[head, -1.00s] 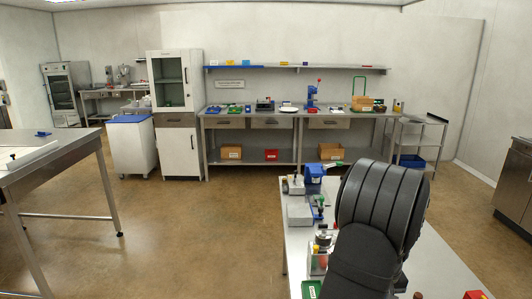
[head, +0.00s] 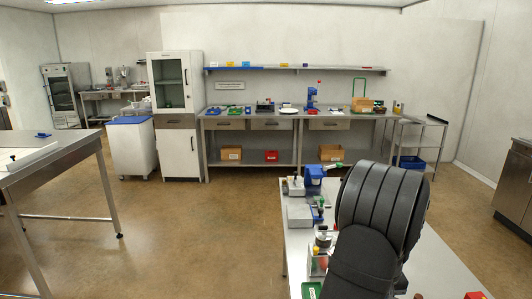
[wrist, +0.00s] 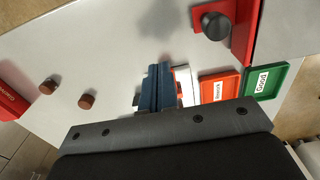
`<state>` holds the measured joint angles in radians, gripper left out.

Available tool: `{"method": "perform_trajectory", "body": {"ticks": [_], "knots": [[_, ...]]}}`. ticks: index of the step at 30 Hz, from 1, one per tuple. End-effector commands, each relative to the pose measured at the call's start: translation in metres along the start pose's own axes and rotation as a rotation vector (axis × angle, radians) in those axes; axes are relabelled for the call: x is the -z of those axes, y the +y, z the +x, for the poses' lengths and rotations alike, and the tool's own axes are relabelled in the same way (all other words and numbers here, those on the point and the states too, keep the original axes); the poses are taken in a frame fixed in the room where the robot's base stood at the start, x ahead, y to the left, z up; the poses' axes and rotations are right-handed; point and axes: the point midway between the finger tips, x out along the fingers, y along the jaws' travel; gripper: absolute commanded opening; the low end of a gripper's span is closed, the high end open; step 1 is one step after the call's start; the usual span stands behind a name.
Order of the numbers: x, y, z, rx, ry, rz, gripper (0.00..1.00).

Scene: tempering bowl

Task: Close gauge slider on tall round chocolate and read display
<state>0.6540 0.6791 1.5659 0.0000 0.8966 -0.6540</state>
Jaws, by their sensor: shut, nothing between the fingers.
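In the wrist view two round brown chocolates stand on the pale bench top, one farther left (wrist: 48,87) and one nearer the middle (wrist: 87,101). I cannot tell for certain which is the taller. A red fixture (wrist: 243,30) with a black knob (wrist: 214,26) stands at the top right; I cannot tell whether it is the gauge slider. No readable display shows. My gripper (wrist: 156,75) has blue-grey fingers together, with nothing between them, right of both chocolates and apart from them. In the head view my dark arm hides the gripper.
An orange labelled tray (wrist: 219,87) and a green labelled tray (wrist: 265,80) lie right of my gripper. A red labelled piece (wrist: 12,103) is at the left edge. In the head view several small devices line the bench's left side, near a blue machine (head: 314,174).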

Motion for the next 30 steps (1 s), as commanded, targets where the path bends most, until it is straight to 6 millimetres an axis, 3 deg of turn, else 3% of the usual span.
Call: {"method": "perform_trajectory", "body": {"ticks": [18,30], "knots": [[0.0,0.0,0.0,0.0,0.0,0.0,0.0],[0.0,0.0,0.011,0.0,0.0,0.0,0.0]]}}
